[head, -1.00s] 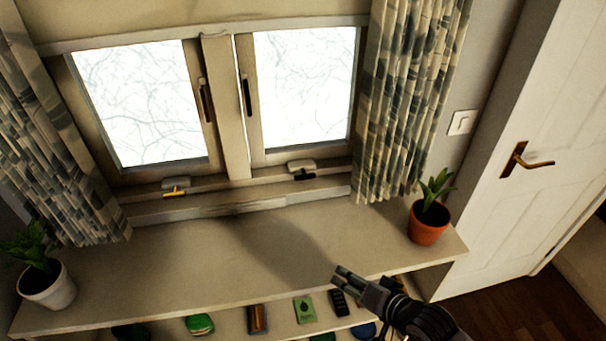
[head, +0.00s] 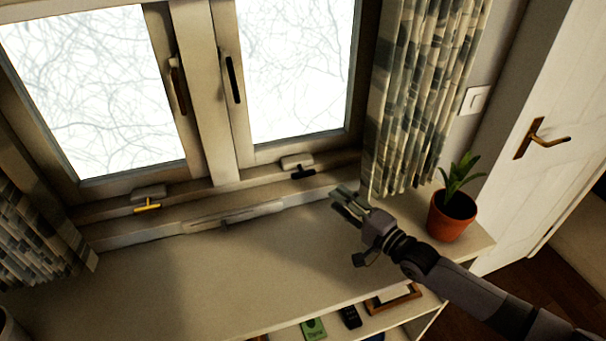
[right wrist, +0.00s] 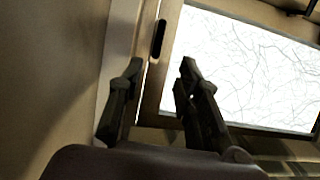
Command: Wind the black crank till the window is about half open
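The black crank (head: 303,172) sits on a pale housing on the sill below the right window (head: 295,75). That window has a dark upright handle (head: 233,79) on its left frame; I cannot tell how far it is open. My right gripper (head: 347,204) is at the sill, right of and a little below the black crank in the picture, apart from it. In the right wrist view the two fingers of my right gripper (right wrist: 160,70) are spread, with nothing between them. The window (right wrist: 245,65) shows beyond them; the crank is not seen there. My left gripper is not in view.
A yellow crank (head: 147,206) sits below the left window (head: 90,90). A patterned curtain (head: 425,95) hangs right of the windows, close to my right gripper. A potted plant (head: 452,212) stands at the shelf's right end. The shelf top (head: 215,270) is clear in the middle.

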